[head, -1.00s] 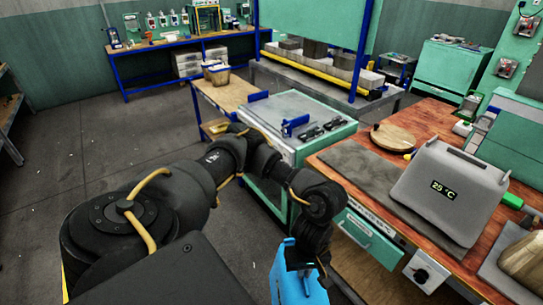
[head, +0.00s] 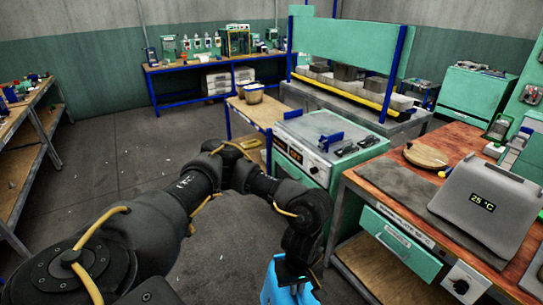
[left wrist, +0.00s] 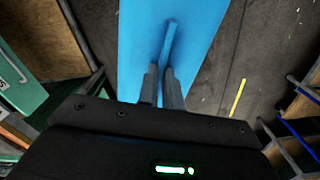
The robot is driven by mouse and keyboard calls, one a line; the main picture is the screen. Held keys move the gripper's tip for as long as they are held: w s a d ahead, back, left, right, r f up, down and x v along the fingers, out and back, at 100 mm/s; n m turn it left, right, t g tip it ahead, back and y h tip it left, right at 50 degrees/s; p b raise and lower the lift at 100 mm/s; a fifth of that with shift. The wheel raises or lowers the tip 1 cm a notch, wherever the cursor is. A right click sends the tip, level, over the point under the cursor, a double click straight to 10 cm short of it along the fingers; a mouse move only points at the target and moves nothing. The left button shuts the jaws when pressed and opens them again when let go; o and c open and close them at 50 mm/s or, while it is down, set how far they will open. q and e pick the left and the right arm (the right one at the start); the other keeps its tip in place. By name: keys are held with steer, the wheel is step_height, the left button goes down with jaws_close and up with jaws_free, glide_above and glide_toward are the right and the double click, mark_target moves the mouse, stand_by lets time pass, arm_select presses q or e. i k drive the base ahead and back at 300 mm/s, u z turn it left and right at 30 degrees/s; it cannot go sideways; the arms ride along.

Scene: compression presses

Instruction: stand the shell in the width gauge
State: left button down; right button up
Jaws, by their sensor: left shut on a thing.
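A bright blue panel-like piece, which I take to be the shell (head: 277,290), hangs from my left gripper (head: 300,264) at the bottom of the head view, partly cut off by the frame. In the left wrist view the shell (left wrist: 140,45) is a broad blue face with a raised rib. The two fingers of my left gripper (left wrist: 162,85) are shut on that rib. I cannot surely pick out the width gauge; a small blue upright piece (head: 330,139) stands on the green-fronted cabinet. My right gripper is not in view.
The green-fronted cabinet (head: 312,165) stands ahead of my arm. A wooden bench (head: 455,150) with a grey temperature box (head: 485,200) is at right. A large press (head: 350,85) stands behind. Open floor (head: 120,165) lies left; another bench (head: 30,140) is at far left.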

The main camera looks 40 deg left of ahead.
mark_target(311, 128)
steer(key=u, duration=0.35)
steer(key=k, duration=0.8)
steer(key=u, duration=1.15)
steer(key=i, duration=1.25)
steer(key=u, duration=0.55)
steer(key=i, duration=1.4)
steer(key=z, duration=1.2)
steer(key=i, duration=0.85)
steer(key=z, duration=0.95)
